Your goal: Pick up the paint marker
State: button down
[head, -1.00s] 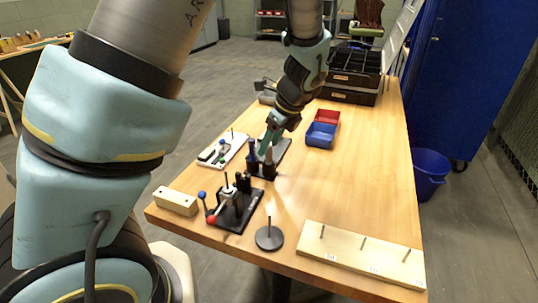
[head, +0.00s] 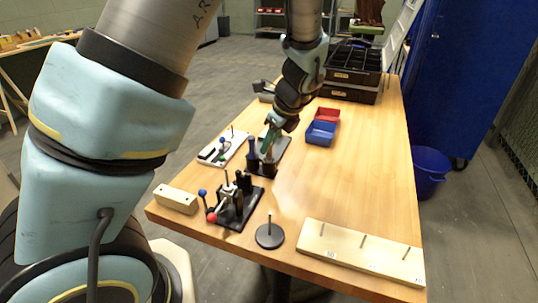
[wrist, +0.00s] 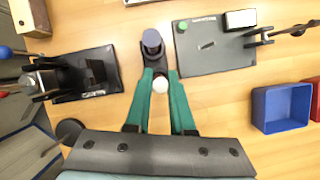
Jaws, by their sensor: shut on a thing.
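The paint marker appears to be the upright thing with a round pale top (wrist: 160,84) in the wrist view. It stands between the teal fingers of my gripper (wrist: 161,92), which are shut on it. In the head view my gripper (head: 268,142) points down at the dark holder (head: 262,168), and the marker's body is small and partly covered by the fingers. A dark blue upright thing (wrist: 152,40) stands in the same holder, just beyond the fingertips in the wrist view. Whether the marker's lower end is still in the holder is hidden.
A black fixture with levers (head: 236,208) and a round base with a peg (head: 270,236) stand nearer. A dark plate (wrist: 215,45) lies close beside the holder. Blue (head: 320,134) and red (head: 328,114) bins lie farther right. The table's middle right is clear.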

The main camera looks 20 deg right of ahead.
dwell(0.3)
notch_tip(320, 180, up, 10)
jog(key=shift+f+b, duration=0.2)
jog(key=shift+b, duration=0.15)
jog(key=shift+r, duration=0.2)
jog(key=shift+a, duration=0.1)
